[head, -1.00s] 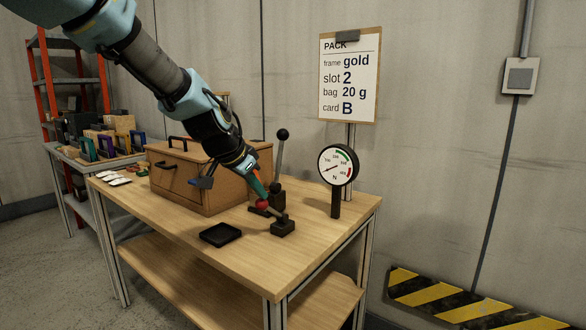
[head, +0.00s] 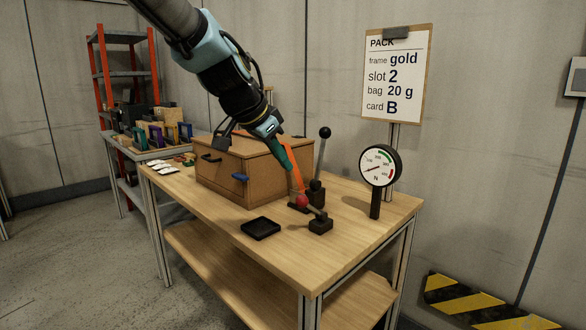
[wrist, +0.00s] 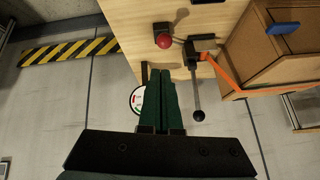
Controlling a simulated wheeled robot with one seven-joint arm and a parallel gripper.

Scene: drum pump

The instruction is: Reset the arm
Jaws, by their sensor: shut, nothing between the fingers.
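My gripper (head: 293,177) is at the end of the arm, above the workbench near the wooden box and the levers. In the wrist view its green fingers (wrist: 166,75) lie close together with nothing between them. A lever with a red knob (head: 301,202) lies low at the bench's front part, close to my fingertips in the head view; the knob also shows in the wrist view (wrist: 164,41), apart from the fingers. A lever with a black ball (head: 325,132) stands upright behind it. An orange strip (head: 290,160) runs from the box toward the levers, partly behind the gripper.
The wooden box (head: 228,180) with a blue latch takes up the bench middle. A black tray (head: 261,228) lies in front. A round gauge (head: 380,166) stands right, below a packing card (head: 397,72). A side table (head: 142,152) holds several coloured frames.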

